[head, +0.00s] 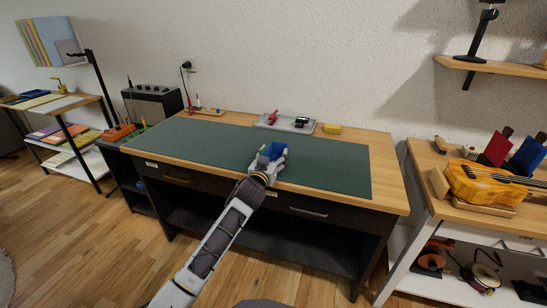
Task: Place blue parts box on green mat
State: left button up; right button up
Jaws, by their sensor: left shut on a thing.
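The blue parts box (275,151) shows at the end of my left arm, over the green mat (330,167). My left gripper (267,161) is shut on the blue parts box and hides part of it. I cannot tell whether the box touches the mat or is held just above it. The green mat covers much of the wooden desk top. My right gripper is not in view.
A grey tray (262,124) with red and dark items lies at the desk's back, beside a yellow block (332,129). An amplifier (152,103) stands left. A guitar (485,184) lies on the right bench. The mat's right part is clear.

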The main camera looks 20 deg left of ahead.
pick_arm(q)
jog(key=o, duration=1.2)
jog(key=shift+s, duration=0.1)
